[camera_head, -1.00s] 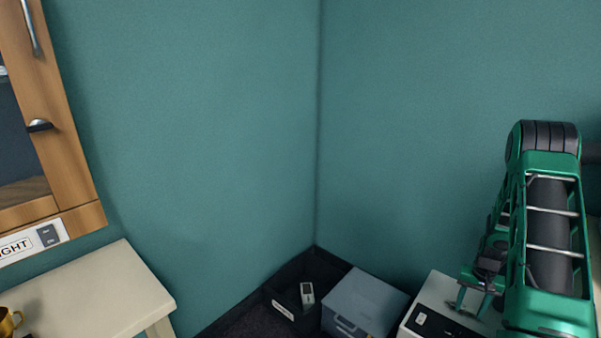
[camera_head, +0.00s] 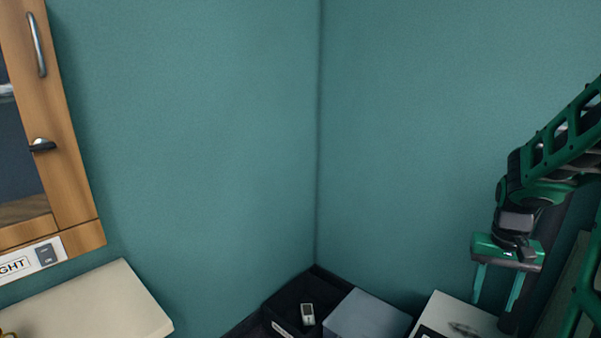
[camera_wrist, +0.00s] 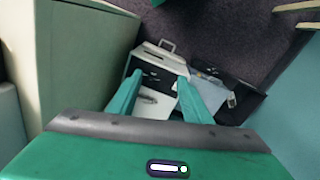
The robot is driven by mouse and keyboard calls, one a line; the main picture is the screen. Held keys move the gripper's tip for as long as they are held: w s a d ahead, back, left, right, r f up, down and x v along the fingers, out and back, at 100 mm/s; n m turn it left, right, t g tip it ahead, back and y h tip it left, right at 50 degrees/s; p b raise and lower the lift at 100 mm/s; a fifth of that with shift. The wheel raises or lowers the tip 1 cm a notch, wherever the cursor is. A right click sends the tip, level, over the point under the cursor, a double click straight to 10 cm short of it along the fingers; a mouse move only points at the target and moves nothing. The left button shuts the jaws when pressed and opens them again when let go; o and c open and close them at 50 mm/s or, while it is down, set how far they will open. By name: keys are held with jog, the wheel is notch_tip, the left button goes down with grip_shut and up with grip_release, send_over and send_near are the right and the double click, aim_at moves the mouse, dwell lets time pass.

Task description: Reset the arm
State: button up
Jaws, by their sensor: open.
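My gripper (camera_head: 497,287) is at the right of the head view, on my green arm. Its two teal fingers point down and stand apart, with nothing between them. It hangs above a white box (camera_head: 455,312) with a dark front part. In the wrist view my gripper (camera_wrist: 160,92) also shows open and empty, with the white box (camera_wrist: 165,58) below and beyond the fingers. I cannot tell the exact height between the fingertips and the box.
A grey-blue box (camera_head: 366,316) and a black bin (camera_head: 283,297) holding a small device (camera_head: 307,314) stand in the wall corner. A cream table (camera_head: 90,305) and a wooden cabinet (camera_head: 75,180) are at left. A pale cabinet side (camera_wrist: 75,60) is close at left in the wrist view.

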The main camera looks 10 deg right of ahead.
jog(key=s+a+r, duration=0.2)
jog(key=s+a, duration=0.3)
jog(key=s, duration=0.2)
jog(key=s+a+r, duration=0.3)
jog(key=s+a, duration=0.2)
jog(key=s, duration=0.3)
jog(key=shift+s+a+r+n+y, duration=0.15)
jog(key=shift+s+r+n+y, duration=0.15)
jog(key=shift+y, duration=0.1)
jog(key=shift+w, duration=0.1)
jog(key=shift+w+f, duration=0.25)
jog(key=shift+w, duration=0.35)
